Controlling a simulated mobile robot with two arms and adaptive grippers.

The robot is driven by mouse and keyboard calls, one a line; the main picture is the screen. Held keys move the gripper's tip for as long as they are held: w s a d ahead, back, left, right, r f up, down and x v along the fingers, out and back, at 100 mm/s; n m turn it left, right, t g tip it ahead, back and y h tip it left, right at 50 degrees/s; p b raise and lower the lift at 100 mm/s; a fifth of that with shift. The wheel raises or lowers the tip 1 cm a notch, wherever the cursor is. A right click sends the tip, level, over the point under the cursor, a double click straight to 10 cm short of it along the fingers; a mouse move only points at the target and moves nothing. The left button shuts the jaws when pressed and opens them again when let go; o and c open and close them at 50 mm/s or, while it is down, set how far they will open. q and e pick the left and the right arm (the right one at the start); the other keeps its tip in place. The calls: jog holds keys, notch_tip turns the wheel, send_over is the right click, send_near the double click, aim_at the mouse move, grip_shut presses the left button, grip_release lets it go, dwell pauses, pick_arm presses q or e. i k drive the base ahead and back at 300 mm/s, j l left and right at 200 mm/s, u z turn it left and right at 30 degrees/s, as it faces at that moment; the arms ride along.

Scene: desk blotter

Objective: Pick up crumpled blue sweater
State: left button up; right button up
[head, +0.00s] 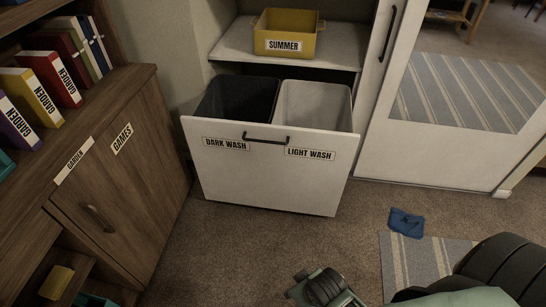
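The crumpled blue sweater (406,222) lies in a small heap on the carpet, right of centre, by the far left corner of the striped rug. Parts of my arm show along the bottom edge and at the bottom right. A grey and green end part of it (325,288) is at the bottom centre, apart from the sweater, nearer and to the left. Its fingers cannot be made out. No left gripper shows.
A pulled-out hamper has a dark wash bin (238,98) and a light wash bin (315,103). A yellow summer box (287,34) sits on the shelf above. A wooden cabinet (125,190) with books stands left. The striped rug (430,258) lies right; carpet before the hamper is clear.

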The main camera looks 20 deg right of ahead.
aim_at(408, 224)
jog(key=l+z, duration=0.1)
jog(key=z, duration=1.95)
